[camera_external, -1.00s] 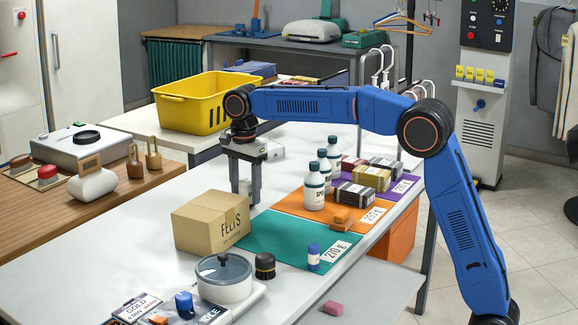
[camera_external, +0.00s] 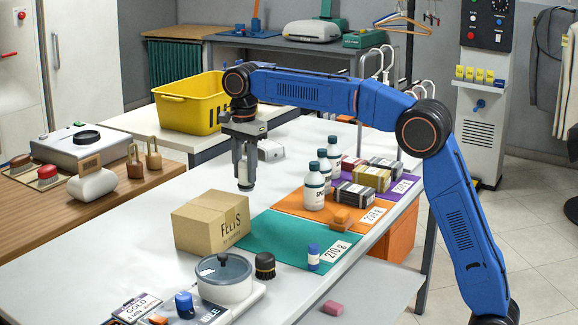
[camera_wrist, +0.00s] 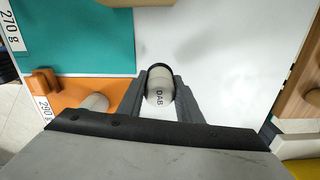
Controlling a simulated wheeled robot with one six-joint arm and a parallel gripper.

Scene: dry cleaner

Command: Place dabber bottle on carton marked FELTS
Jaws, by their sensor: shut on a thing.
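My gripper (camera_external: 245,172) is shut on a small white dabber bottle (camera_external: 246,180), which hangs from the fingers above the white table, behind the carton. In the wrist view the bottle (camera_wrist: 160,92) sits between the two dark fingers, with "DAB" lettering and a dark ring at its far end. The carton marked FELTS (camera_external: 210,222) is a closed brown cardboard box on the table, in front of and a little left of my gripper. Its bare top faces up. Only an edge of the carton (camera_wrist: 122,2) shows at the top of the wrist view.
A teal mat (camera_external: 285,240) lies right of the carton, and an orange mat (camera_external: 290,204) holds white bottles (camera_external: 314,187). A grey-lidded pot (camera_external: 224,275) and a round brush (camera_external: 265,265) stand in front of the carton. A yellow basket (camera_external: 188,105) is behind.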

